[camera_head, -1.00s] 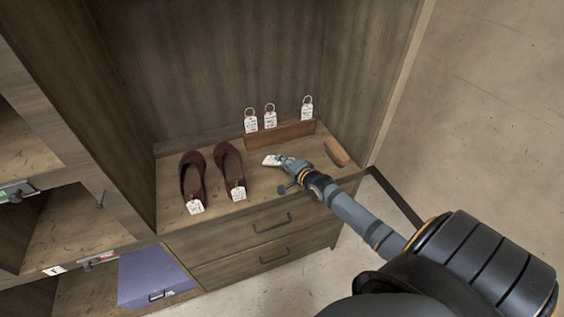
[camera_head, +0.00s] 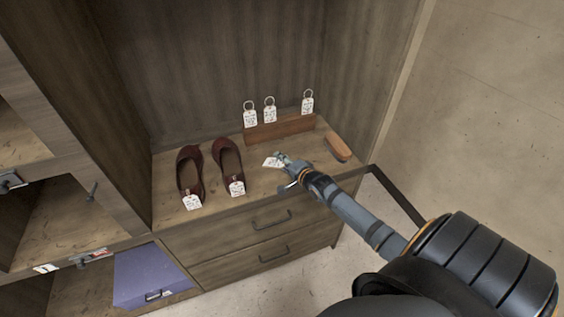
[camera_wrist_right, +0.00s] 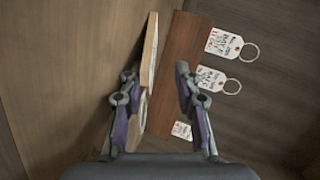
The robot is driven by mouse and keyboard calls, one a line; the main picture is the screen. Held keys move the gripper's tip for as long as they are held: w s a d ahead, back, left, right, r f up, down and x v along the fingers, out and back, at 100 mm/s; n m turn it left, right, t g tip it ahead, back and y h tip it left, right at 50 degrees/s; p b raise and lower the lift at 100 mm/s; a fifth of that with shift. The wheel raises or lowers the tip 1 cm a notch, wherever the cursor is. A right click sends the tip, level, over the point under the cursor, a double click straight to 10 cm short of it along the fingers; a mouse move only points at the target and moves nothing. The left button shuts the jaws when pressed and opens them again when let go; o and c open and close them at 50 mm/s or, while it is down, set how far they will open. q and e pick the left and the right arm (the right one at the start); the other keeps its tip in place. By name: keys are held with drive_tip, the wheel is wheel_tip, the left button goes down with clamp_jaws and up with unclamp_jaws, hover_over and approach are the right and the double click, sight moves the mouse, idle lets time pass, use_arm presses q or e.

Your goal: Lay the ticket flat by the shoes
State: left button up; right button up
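Two dark red shoes (camera_head: 228,156) stand side by side on the wooden shelf top (camera_head: 258,197), each with a white tag at its front. The loose white ticket (camera_head: 270,162) is right of the shoes, at the tips of my right gripper (camera_head: 283,160). In the right wrist view the ticket (camera_wrist_right: 149,62) shows nearly edge-on, close beside the left finger. My right gripper (camera_wrist_right: 158,80) has its fingers apart, with a gap between the ticket and the right finger. Whether the ticket touches the shelf is not clear. My left gripper is out of view.
A wooden rack (camera_head: 290,130) with several ringed tags (camera_head: 269,111) stands behind. A brown brush-like block (camera_head: 339,148) lies at the shelf's right end. Drawers (camera_head: 240,260) are below; a purple bin (camera_head: 143,276) is lower left. The shelf between shoes and gripper is clear.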

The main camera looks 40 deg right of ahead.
drive_tip(key=shift+v, duration=3.15)
drive_tip(key=shift+s+r, duration=0.2)
drive_tip(key=shift+s, duration=0.4)
